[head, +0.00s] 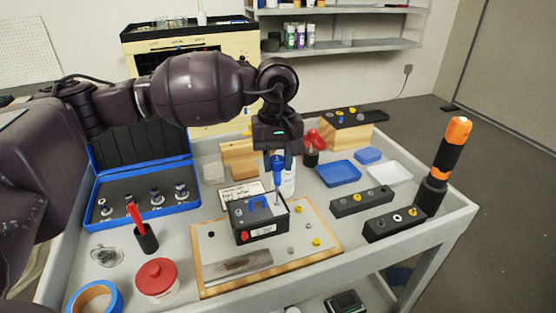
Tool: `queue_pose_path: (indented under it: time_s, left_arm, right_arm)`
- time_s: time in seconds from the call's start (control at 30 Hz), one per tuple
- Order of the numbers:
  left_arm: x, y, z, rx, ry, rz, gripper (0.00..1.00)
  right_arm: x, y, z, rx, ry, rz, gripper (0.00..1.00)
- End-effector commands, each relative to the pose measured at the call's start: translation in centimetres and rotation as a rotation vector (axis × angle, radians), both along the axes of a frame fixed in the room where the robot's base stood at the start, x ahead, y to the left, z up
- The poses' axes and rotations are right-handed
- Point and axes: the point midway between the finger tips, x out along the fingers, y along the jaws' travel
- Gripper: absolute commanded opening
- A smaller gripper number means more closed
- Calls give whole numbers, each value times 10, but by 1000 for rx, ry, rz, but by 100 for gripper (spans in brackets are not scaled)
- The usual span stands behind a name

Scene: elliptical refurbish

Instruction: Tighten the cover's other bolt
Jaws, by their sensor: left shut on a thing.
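My left gripper (277,153) is above the middle of the bench and points down. It is shut on a blue-handled screwdriver (278,171), which stands about upright. The screwdriver's thin shaft reaches down to the right part of the top of a black box (266,229). I cannot tell whether the tip touches a bolt. The cover's bolts are too small to make out. The box stands on a wood-edged board (307,252). My right gripper is not in view.
An orange and black tool (452,146) stands upright in a holder at the right. Two black blocks (362,201) (396,224) lie near it. A blue tray (338,174) is behind. A blue case (146,217), red-lidded jar (156,277) and blue tape roll (93,298) are left.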

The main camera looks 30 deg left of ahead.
Motion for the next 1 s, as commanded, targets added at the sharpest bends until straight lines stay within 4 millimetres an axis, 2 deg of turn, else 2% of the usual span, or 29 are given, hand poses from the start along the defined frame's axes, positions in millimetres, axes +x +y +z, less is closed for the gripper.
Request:
queue_pose_path:
  time_s: [1.0]
  left_arm:
    - [0,0,23,-1,0,3,0]
  right_arm:
    - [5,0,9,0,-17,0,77]
